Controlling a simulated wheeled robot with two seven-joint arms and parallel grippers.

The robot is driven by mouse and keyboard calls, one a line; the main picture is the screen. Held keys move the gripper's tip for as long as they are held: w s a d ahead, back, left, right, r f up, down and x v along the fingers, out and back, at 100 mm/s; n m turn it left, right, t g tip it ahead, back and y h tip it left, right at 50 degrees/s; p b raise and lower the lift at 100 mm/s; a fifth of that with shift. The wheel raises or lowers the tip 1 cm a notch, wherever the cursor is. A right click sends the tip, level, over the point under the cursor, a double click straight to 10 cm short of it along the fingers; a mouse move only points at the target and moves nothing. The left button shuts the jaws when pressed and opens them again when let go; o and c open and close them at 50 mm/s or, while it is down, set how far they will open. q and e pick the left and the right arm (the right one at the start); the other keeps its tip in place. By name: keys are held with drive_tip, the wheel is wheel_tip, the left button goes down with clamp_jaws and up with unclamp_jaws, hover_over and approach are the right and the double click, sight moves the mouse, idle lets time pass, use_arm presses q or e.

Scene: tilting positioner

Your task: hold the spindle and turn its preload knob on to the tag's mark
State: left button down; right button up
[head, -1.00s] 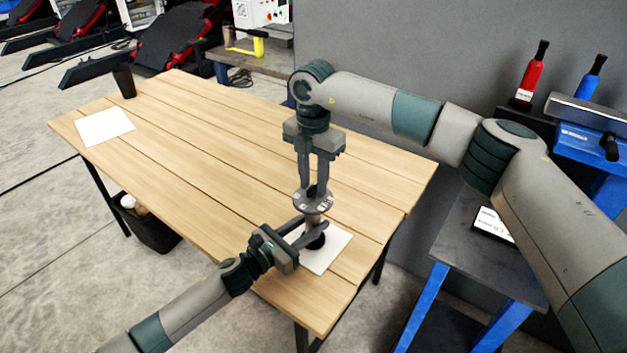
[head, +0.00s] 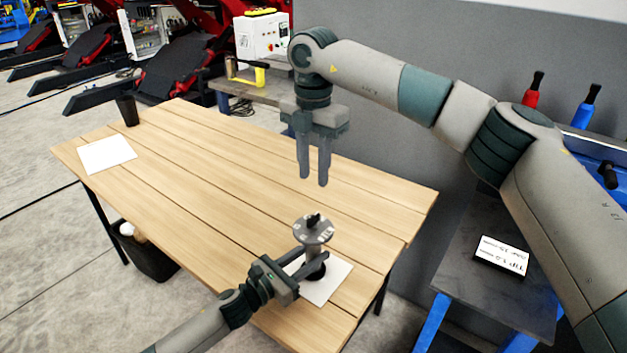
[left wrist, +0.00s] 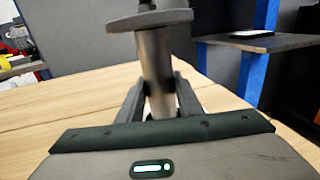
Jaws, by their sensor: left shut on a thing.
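The spindle (head: 316,252) is a grey upright cylinder with a dark foot over a white sheet on the wooden table. A round grey dial (head: 303,237) with markings caps it, with a small black preload knob (head: 313,219) on top. My left gripper (head: 307,266) is shut around the spindle's shaft below the dial; the left wrist view also shows the shaft (left wrist: 157,75) between its fingers. My right gripper (head: 314,182) hangs above the knob, empty, fingers slightly apart. The tag (head: 503,254), a white label with print too small to read, lies on the side bench.
The wooden table (head: 220,190) is mostly clear, with a white sheet (head: 106,154) and black cup (head: 128,110) at its far left. The dark side bench (head: 490,290) with blue legs stands right.

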idle(0.4)
use_arm(q)
drive_tip(key=c, duration=1.2)
unclamp_jaws()
drive_tip(key=shift+r, duration=0.1)
drive_tip(key=shift+f, duration=0.2)
drive_tip(key=shift+v, duration=6)
drive_tip(key=shift+r, duration=0.15)
